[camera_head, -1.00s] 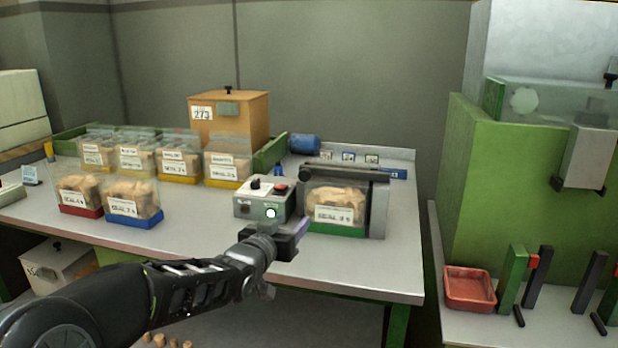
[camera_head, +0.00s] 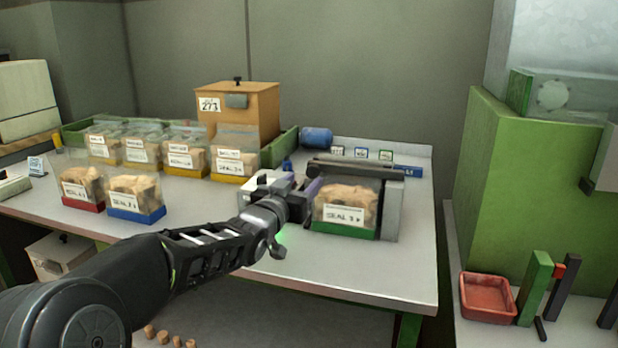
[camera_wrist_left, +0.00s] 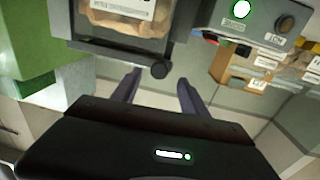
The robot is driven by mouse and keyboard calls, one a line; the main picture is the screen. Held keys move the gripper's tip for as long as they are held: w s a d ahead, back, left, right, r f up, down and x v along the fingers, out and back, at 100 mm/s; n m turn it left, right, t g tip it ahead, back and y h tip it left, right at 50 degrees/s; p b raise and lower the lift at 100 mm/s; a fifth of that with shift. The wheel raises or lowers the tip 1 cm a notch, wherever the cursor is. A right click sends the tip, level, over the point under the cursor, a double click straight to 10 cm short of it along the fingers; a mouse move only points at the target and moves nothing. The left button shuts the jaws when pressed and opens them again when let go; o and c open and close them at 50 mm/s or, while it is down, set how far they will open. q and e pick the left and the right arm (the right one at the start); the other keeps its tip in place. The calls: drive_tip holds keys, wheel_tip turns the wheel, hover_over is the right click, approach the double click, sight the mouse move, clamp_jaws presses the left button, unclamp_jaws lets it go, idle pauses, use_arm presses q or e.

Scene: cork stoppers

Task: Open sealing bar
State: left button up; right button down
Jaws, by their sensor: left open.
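The sealer stands at the right of the bench, and its dark sealing bar (camera_head: 355,170) lies level across the top, behind a clear bag of corks (camera_head: 345,196) in a green-based holder. The wrist view shows the bag (camera_wrist_left: 125,14) and a dark bar edge (camera_wrist_left: 110,46) ending in a round black knob (camera_wrist_left: 159,70). My left gripper (camera_head: 302,190) is open and empty, left of the bag and in front of the grey control box (camera_head: 258,184). In the wrist view its fingers (camera_wrist_left: 156,88) are spread to either side of the knob; contact cannot be told.
Several bags of corks with coloured bases (camera_head: 137,192) stand to the left. A wooden box (camera_head: 238,112) and a blue cylinder (camera_head: 316,137) are behind. A green machine (camera_head: 530,190) and a red tray (camera_head: 487,298) stand at the right. The bench front right is clear.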

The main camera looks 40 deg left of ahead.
sight(311, 174)
use_arm(q)
drive_tip(key=x, duration=0.4)
drive_tip(key=shift+w, duration=0.25)
drive_tip(key=shift+c, duration=0.3)
clamp_jaws()
idle(0.9)
